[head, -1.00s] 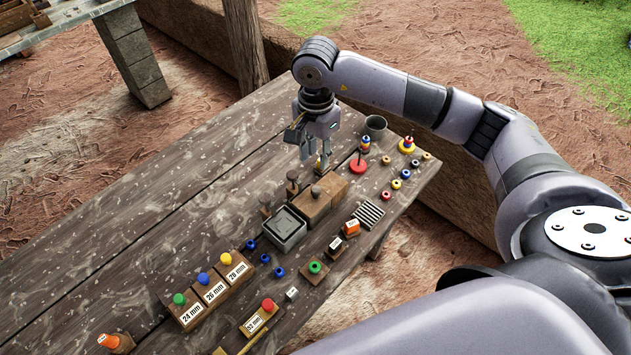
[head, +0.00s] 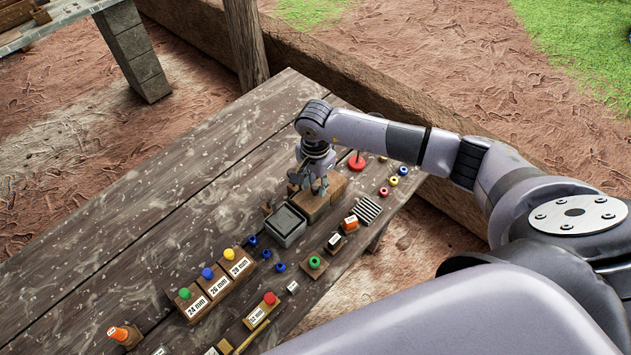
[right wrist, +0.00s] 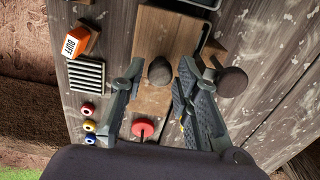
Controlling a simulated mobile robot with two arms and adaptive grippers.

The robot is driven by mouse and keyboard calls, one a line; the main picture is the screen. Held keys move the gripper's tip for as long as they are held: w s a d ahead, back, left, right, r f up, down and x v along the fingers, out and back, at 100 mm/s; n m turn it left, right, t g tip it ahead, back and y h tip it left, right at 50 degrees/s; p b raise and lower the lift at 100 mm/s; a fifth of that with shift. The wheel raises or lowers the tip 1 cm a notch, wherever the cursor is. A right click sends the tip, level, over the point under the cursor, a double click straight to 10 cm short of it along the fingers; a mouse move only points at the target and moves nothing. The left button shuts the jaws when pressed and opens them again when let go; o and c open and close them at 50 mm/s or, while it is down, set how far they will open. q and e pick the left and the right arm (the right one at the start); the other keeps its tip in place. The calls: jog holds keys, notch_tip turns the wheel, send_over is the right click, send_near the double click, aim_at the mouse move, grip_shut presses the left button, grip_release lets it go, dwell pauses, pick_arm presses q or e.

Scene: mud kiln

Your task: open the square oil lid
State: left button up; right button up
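A wooden box (head: 336,186) stands on the table, and a dark round knob (right wrist: 160,70) rises from its top. It looks like the oil box with its lid, but I see no oil label. My right gripper (head: 309,188) is over this box, pointing down. In the right wrist view its two fingers (right wrist: 160,76) are spread, one on each side of the knob, with gaps to both. The gripper hides the knob in the head view. A square grey tray (head: 287,224) sits beside the box. My left gripper is out of view.
Another dark knob (right wrist: 232,82) stands close beside the right finger. A ribbed block (head: 368,210), an orange-topped block (head: 350,223) and a red disc with a peg (head: 357,163) are near. Labelled blocks (head: 215,285) stand at front left. The table's far left is clear.

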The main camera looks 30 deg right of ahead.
grip_shut()
dwell(0.4)
jog(key=w+d+b, duration=0.1)
jog(key=d, duration=0.1)
jog(key=d+b, duration=0.2)
jog(key=w+d+b, duration=0.1)
jog(key=d+b, duration=0.1)
jog(key=d, duration=0.1)
jog(key=shift+w+f, duration=0.15)
jog(key=shift+w, duration=0.15)
jog(key=shift+w+d, duration=0.1)
jog(key=shift+d, duration=0.2)
jog(key=shift+r, duration=0.25)
grip_release()
